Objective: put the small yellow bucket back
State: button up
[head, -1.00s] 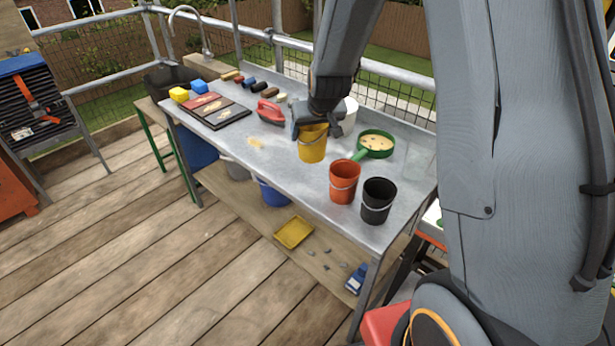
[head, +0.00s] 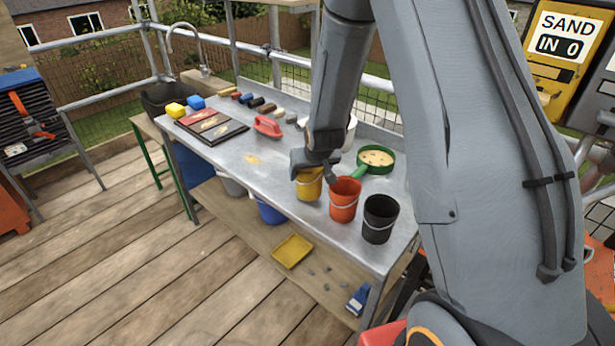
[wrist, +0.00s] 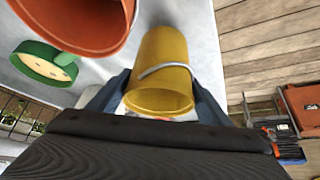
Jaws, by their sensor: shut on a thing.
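The small yellow bucket (head: 309,185) is at the front of the metal bench, just left of the orange bucket (head: 344,200). My gripper (head: 312,168) is over it and shut on it. In the wrist view the yellow bucket (wrist: 163,68) sits between the two fingers (wrist: 160,100), its wire handle across its side. It looks upright in the head view. I cannot tell whether its base touches the bench top. A black bucket (head: 380,219) stands to the right of the orange one, so the three make a row.
A green pan or sieve (head: 375,160) lies behind the orange bucket, and a white bucket (head: 350,131) is partly hidden by my arm. A red float (head: 267,127) and a dark tray (head: 212,125) lie further left. The bench top (head: 240,165) left of the yellow bucket is clear.

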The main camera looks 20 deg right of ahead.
jog(key=shift+f, duration=0.95)
jog(key=shift+a+f, duration=0.1)
jog(key=shift+f, duration=0.05)
jog(key=o, duration=1.6)
jog(key=shift+c, duration=0.2)
jog(key=shift+r, duration=0.25)
jog(key=b+v, duration=0.2)
jog(key=v, duration=0.8)
jog(key=s+r+g, duration=0.2)
jog(key=s, duration=0.9)
jog(key=s+r+g, duration=0.2)
jog(key=s, duration=0.8)
jog(key=shift+s+a+r+g, duration=0.15)
jog(key=shift+s+g, duration=0.25)
